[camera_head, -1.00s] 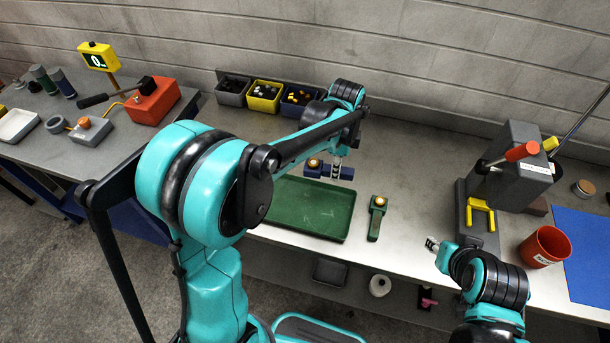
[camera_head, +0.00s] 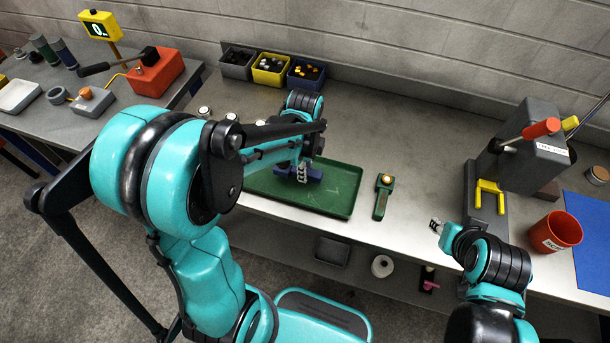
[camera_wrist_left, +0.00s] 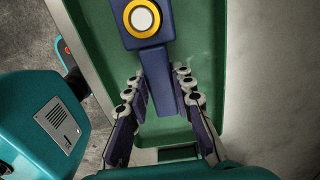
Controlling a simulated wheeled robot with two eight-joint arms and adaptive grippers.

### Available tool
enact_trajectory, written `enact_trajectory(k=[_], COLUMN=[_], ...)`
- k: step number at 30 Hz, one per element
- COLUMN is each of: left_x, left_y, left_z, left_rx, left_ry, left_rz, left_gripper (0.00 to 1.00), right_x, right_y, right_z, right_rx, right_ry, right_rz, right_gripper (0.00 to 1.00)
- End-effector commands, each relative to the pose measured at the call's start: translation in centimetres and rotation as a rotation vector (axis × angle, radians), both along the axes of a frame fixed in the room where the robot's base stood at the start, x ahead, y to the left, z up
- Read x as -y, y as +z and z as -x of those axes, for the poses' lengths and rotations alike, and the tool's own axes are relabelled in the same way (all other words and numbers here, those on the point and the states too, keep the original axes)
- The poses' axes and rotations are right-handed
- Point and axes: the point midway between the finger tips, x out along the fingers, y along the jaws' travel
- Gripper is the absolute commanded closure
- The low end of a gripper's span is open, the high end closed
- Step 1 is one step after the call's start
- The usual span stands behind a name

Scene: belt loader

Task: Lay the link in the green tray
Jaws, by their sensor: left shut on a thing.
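The link is dark blue, with a brass-and-white round bushing at one end, in the left wrist view (camera_wrist_left: 165,65). It also shows in the head view (camera_head: 313,175), partly hidden by the gripper. My left gripper (camera_head: 302,172) is shut on the link's bar and holds it within the outline of the green tray (camera_head: 335,209). Whether the link touches the tray floor I cannot tell. The visible tray floor is bare. My right gripper (camera_head: 436,226) is small in view, beyond the bench's front edge area, away from the tray; its jaw opening is unclear.
A green link (camera_head: 382,197) with a brass bushing lies right of the tray. Small bins, grey (camera_head: 237,64), yellow (camera_head: 270,70) and blue (camera_head: 305,74), stand at the back. A grey press (camera_head: 525,158) and red cup (camera_head: 554,233) stand at the right.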

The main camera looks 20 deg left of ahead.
Motion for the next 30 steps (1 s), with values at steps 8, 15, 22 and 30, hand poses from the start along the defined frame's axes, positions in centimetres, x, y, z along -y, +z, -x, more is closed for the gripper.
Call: enact_trajectory(k=[8, 15, 22, 30], left_x=[0.0, 0.0, 0.0, 0.0], left_y=[-2.9, -3.1, -3.1, -2.7], left_z=[0.0, 0.0, 0.0, 0.0], left_rx=[0.0, 0.0, 0.0, 0.0], left_ry=[0.0, 0.001, 0.001, 0.001], left_rz=[0.0, 0.0, 0.0, 0.0], left_gripper=[1.0, 1.0, 0.56, 0.56], right_x=[0.0, 0.0, 0.0, 0.0], right_y=[-1.2, -1.3, -1.4, -1.0], right_z=[0.0, 0.0, 0.0, 0.0], right_rx=[0.0, 0.0, 0.0, 0.0], right_ry=[0.0, 0.0, 0.0, 0.0], right_rz=[0.0, 0.0, 0.0, 0.0], right_gripper=[0.65, 0.65, 0.65, 0.65])
